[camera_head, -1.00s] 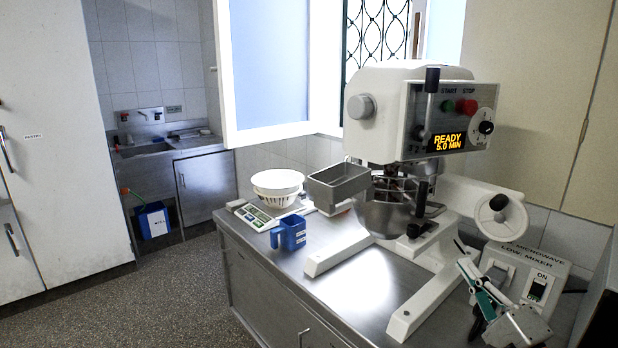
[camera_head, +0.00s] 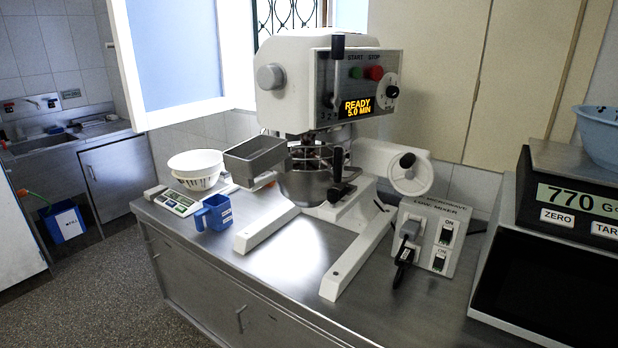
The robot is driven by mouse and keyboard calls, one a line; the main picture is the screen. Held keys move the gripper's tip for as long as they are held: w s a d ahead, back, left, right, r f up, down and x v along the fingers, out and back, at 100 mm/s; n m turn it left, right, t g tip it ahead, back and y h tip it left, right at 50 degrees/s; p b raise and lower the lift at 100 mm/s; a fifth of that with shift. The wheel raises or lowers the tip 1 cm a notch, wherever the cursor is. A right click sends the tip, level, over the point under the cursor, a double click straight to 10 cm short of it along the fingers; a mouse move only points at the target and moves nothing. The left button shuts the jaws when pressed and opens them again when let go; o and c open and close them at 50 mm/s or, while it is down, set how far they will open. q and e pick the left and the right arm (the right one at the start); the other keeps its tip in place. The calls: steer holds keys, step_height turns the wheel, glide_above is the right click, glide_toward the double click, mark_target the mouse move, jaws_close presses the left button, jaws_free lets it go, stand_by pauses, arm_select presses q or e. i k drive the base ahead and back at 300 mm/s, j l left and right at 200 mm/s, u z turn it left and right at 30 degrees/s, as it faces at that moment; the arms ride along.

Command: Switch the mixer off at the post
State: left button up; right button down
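The post is a light grey switch box (camera_head: 424,271) at the mixer's right foot, with small lettering along its top that ends in "MIXER". It has two dark rocker switches, an upper one (camera_head: 446,236) and a lower one (camera_head: 438,263), each with "ON" above it. A grey plug (camera_head: 409,230) and a black plug (camera_head: 404,256) sit on its left half. Neither of my grippers is in view.
A scale (camera_head: 580,205) reading 770 g, with a blue bowl (camera_head: 602,135), stands at the right. The steel counter front (camera_head: 290,270) is clear.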

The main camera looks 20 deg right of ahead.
mark_target(439, 260)
steer(key=z, duration=1.25)
